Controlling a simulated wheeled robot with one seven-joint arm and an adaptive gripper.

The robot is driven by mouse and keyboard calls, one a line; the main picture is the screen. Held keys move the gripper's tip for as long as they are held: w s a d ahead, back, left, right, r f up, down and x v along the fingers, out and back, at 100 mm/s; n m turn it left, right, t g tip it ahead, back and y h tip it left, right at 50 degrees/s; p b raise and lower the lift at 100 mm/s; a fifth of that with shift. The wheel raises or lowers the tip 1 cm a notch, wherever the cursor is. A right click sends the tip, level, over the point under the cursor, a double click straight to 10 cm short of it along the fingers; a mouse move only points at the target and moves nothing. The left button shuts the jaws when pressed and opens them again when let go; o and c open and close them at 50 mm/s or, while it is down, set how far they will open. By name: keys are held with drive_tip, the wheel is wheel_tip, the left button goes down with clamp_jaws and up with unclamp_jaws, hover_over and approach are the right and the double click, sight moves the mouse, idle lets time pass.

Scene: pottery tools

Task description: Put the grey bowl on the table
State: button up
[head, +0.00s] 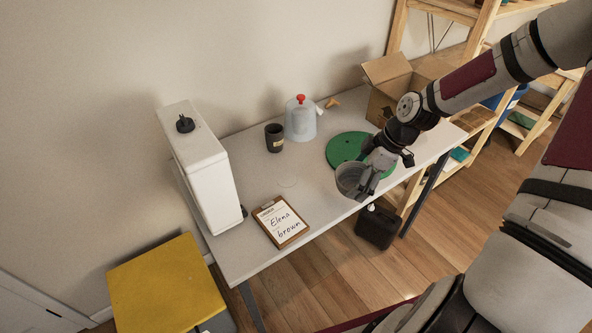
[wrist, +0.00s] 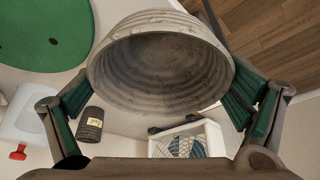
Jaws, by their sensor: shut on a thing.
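The grey bowl (head: 349,181) is ribbed and shows in the head view at the table's front edge, right of the middle. It fills the upper middle of the wrist view (wrist: 160,68), with its hollow side facing the camera. My gripper (head: 373,176) is shut on the bowl, with green-padded fingers on either side of it in the wrist view (wrist: 160,100). The bowl looks tilted. I cannot tell whether its underside touches the table. The white table (head: 255,240) has bare surface left of the bowl.
A green disc (head: 343,147) lies behind the bowl. A clipboard (head: 281,222) lies at front left. A dark cup (head: 274,138), a clear container with a red knob (head: 300,120), a white upright case (head: 196,165) and an open cardboard box (head: 385,100) stand on the table. A yellow-topped box (head: 165,285) stands beside it.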

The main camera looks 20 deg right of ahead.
drive_tip(key=w+a, duration=0.4)
drive_tip(key=w+a+f+b, duration=0.1)
drive_tip(key=w+a, duration=0.6)
drive_tip(key=shift+w+a+f, duration=0.25)
drive_tip(key=shift+w+a, duration=0.05)
drive_tip(key=shift+w, duration=0.05)
drive_tip(key=shift+a+f, duration=0.1)
drive_tip(key=shift+f, duration=1.65)
drive_tip(key=o, duration=1)
drive_tip(key=shift+f, duration=0.1)
